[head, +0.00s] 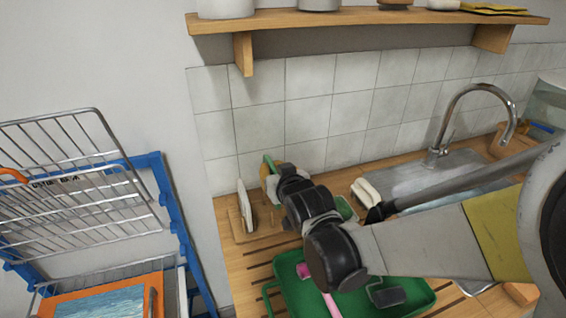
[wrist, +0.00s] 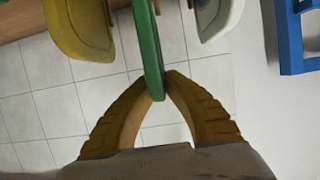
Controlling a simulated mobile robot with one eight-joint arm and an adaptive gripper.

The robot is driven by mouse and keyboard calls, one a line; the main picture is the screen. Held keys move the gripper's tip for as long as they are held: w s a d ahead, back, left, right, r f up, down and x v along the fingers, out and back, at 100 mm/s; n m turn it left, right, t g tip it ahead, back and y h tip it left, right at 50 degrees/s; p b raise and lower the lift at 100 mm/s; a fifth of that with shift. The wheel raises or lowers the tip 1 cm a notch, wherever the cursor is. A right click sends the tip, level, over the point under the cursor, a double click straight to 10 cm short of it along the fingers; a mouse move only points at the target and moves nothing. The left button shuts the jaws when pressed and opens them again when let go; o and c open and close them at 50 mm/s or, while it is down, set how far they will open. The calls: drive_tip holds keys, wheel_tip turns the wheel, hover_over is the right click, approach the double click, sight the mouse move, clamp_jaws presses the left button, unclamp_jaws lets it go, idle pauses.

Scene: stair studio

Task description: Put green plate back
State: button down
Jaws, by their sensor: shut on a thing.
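The green plate (wrist: 150,45) shows edge-on in the wrist view, and my gripper (wrist: 160,86) is shut on its rim. In the head view a sliver of the green plate (head: 268,161) shows beyond my wrist, which hides the rest. It stands upright between a yellow plate (wrist: 80,28) and a white plate (wrist: 216,18), apart from both at the visible edges. The white plate (head: 245,204) stands in the wooden rack (head: 238,226) on the counter. Whether the green plate's lower edge touches the rack is hidden.
A green tray (head: 290,292) with a pink-handled item and a dark item lies below my arm. A sink with a tap (head: 440,150) is at right. A wooden shelf (head: 360,20) hangs above. A blue-framed wire rack (head: 170,210) stands at left.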

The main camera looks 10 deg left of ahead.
drive_tip(key=shift+f+b, duration=1.1)
drive_tip(key=shift+f, duration=1.8)
drive_tip(key=shift+f, duration=0.1)
drive_tip(key=shift+f, duration=0.15)
drive_tip(key=c, duration=1.6)
unclamp_jaws()
